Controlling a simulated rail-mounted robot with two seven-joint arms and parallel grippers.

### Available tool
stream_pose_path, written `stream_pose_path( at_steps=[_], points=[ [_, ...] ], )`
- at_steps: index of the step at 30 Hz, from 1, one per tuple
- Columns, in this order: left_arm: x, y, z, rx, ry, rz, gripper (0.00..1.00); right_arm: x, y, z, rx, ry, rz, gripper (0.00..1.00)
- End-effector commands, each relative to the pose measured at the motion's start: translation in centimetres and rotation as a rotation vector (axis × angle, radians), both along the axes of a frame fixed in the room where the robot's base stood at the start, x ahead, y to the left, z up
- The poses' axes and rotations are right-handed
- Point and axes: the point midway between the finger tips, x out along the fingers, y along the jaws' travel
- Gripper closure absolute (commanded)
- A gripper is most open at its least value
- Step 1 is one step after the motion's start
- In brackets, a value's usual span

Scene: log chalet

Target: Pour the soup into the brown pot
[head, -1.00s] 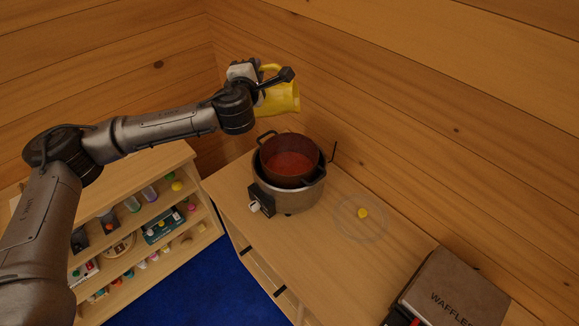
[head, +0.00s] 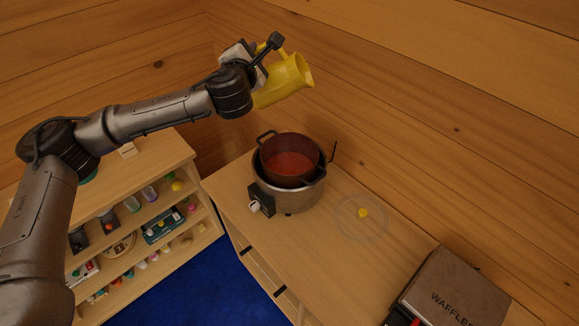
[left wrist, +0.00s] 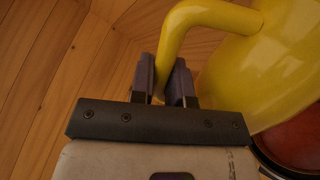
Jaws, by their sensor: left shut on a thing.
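A yellow pitcher (head: 283,82) hangs in the air above and behind the brown pot, tilted with its mouth toward the right. My left gripper (head: 262,52) is shut on its handle; in the left wrist view the two fingers (left wrist: 170,82) close around the yellow handle (left wrist: 185,30). The brown pot (head: 271,166) sits in a round metal cooker (head: 290,203) on the wooden counter. Red soup (head: 290,164) lies in the pot. No stream shows from the pitcher, and its inside is hidden. My right gripper is not in view.
A clear round lid (head: 352,226) with a yellow knob lies on the counter (head: 310,255) to the right of the cooker. A waffle maker (head: 455,290) stands at the lower right. A wooden shelf (head: 165,165) with small goods stands at left. Log walls close in behind.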

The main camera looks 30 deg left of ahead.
Motion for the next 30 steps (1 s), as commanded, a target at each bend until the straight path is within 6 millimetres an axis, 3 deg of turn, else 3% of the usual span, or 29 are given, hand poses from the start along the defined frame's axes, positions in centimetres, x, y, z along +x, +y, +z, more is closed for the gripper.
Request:
stream_pose_path(
  at_steps=[15,21,30],
  points=[
    [0.0,0.0,1.2,-0.779,-0.385,-0.002,1.0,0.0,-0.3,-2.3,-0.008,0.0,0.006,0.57],
    [0.0,0.0,1.6,-0.898,-0.445,-0.002,1.0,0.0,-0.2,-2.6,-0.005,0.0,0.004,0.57],
    [0.0,0.0,1.7,-0.905,-0.449,-0.001,1.0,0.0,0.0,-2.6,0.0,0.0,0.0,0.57]
  ],
)
